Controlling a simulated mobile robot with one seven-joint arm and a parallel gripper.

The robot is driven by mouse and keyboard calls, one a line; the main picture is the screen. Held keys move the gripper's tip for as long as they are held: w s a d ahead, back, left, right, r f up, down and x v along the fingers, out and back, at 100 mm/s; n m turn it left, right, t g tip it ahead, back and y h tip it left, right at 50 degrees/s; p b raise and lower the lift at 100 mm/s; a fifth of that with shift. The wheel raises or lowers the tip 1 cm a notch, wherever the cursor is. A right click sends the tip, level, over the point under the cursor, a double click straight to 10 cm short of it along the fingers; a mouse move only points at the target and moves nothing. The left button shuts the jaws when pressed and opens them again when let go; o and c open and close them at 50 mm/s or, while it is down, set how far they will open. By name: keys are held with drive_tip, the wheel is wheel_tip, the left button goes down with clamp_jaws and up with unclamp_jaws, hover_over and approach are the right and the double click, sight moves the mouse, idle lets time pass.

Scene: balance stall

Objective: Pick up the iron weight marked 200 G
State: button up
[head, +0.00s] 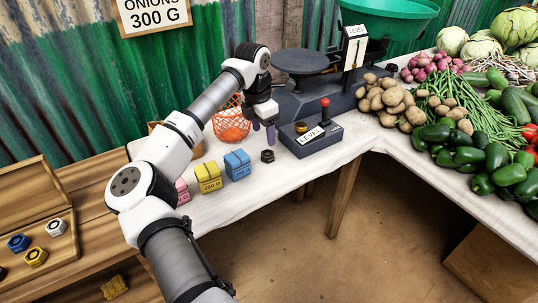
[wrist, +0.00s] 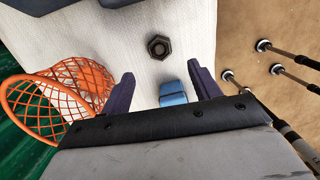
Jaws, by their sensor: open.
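A dark hexagonal iron weight (head: 267,156) stands on the white-covered table, right of the blue block; its marking is too small to read. In the wrist view the iron weight (wrist: 159,47) is ahead of the fingers, not between them. My gripper (head: 263,133) is above the table near the iron weight, fingers pointing down. In the wrist view my gripper (wrist: 161,88) is open and empty, with the blue block (wrist: 172,93) below it, near the right finger. A yellow block (head: 208,178) seems to be marked 200 G.
The blue block (head: 237,165) and a pink block (head: 183,191) flank the yellow one. The lever box (head: 311,138) and scale (head: 300,62) are to the right. Coloured hexagonal weights sit in a wooden tray (head: 62,262) at left.

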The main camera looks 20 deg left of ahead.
sight(268, 153)
drive_tip(key=f, duration=0.5)
drive_tip(key=w+f+p, duration=0.1)
drive_tip(key=f, duration=0.2)
drive_tip(key=shift+d, duration=0.4)
drive_tip(key=c, duration=1.2)
